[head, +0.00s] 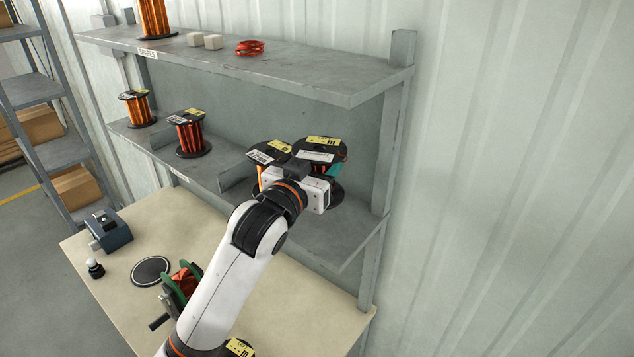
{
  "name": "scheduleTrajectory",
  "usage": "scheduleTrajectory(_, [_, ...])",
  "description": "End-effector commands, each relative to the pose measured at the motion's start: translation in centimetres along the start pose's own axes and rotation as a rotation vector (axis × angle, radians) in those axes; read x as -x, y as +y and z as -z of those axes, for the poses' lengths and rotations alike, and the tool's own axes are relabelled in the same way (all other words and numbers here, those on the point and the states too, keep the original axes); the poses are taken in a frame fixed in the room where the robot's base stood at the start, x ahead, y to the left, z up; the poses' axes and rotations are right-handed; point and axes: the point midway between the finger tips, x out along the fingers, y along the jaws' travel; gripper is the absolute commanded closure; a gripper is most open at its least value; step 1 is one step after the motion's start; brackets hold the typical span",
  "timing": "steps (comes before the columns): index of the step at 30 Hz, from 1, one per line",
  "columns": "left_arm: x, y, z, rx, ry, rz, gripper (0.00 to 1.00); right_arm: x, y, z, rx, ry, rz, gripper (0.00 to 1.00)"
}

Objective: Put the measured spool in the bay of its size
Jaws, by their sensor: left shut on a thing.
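My left gripper (310,187) reaches into the right bay of the lower shelf (345,240), shut on a spool. Two black-flanged spools with labels on top are at the gripper: a left one (262,153) with orange wire, and a right one (325,143) with a yellow and a white label. The gripper appears to hold the right one; its body hides the fingertips and the spools' lower parts. I cannot tell whether that spool touches the shelf. A copper spool (137,108) stands in the left bay and a dark red one (189,135) in the middle bay. My right gripper is out of view.
Low dividers (236,174) separate the bays. The upper shelf (290,76) overhangs them, and a post (388,150) stands at right. The bench (205,220) below holds a green-flanged winder (188,281), a black disc (150,270), a grey-blue device (108,232) and a yellow-labelled item (239,348).

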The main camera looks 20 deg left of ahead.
Motion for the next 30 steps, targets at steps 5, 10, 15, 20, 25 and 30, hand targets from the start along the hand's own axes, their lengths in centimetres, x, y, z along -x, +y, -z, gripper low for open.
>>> scheduleTrajectory(5, [0.0,0.0,1.1,0.0,-0.005,-0.001,0.98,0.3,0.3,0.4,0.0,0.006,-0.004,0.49])
scheduleTrajectory(10, [0.0,0.0,3.3,0.0,-0.005,-0.001,0.98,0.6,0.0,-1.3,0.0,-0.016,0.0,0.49])
scheduleTrajectory(15, [0.0,0.0,4.3,-0.001,-0.009,0.0,0.98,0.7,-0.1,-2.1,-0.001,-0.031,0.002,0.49])
scheduleTrajectory(20, [0.0,0.0,4.3,0.0,-0.01,0.0,0.98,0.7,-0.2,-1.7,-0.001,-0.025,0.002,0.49])
scheduleTrajectory(25, [0.0,0.0,4.9,0.0,-0.001,0.0,0.44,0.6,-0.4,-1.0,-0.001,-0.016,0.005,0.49])
scheduleTrajectory(30, [0.0,0.0,4.8,0.0,-0.001,0.0,0.24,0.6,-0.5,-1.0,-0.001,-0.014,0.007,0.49])
